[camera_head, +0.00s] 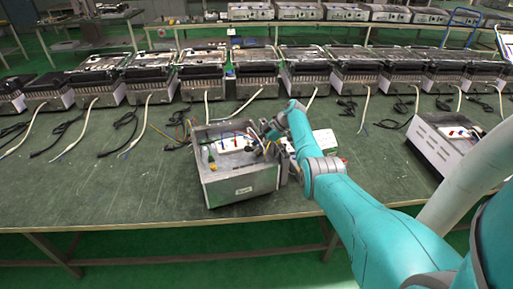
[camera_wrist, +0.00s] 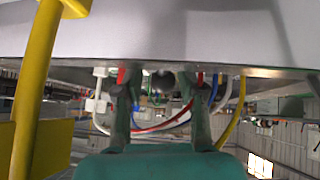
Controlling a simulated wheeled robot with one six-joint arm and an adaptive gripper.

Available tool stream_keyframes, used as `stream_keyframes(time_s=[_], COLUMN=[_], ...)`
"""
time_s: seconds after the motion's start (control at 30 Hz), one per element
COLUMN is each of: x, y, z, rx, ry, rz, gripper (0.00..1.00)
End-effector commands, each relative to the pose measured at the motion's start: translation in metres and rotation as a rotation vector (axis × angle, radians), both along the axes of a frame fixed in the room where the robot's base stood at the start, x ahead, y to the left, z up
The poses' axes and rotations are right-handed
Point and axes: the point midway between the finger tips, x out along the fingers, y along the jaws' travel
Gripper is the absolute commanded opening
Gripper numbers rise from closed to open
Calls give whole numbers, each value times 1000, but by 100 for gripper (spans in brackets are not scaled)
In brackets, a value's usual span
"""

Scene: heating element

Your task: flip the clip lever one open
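An open metal box (camera_head: 240,180) stands on the green worktable (camera_head: 110,190), with a white block and coloured parts inside. My gripper (camera_head: 268,131) is over the back right part of this box. In the wrist view its two teal fingers (camera_wrist: 162,95) stand apart below a grey metal surface (camera_wrist: 180,30), with red, white, blue and yellow wires (camera_wrist: 165,127) around and behind them. A dark round part (camera_wrist: 162,79) shows between the fingers; whether they touch anything is unclear. The clip lever is too small or hidden to make out.
A row of similar metal units (camera_head: 257,72) with loose cables lines the back of the table. A white unit (camera_head: 440,140) stands at the right. The table's front left is clear.

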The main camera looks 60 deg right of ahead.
Motion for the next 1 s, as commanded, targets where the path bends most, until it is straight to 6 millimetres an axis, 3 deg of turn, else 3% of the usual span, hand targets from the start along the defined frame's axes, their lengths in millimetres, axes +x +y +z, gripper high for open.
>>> stream_keyframes(time_s=[0.5, 0.7, 1.0], x=[-48, -56, -57], y=[-37, -43, -43], z=[71, 82, 84], rx=[-2, -1, 0], ry=[-1, 0, 0], rz=[-1, -1, 0], gripper=[39, 39, 39])
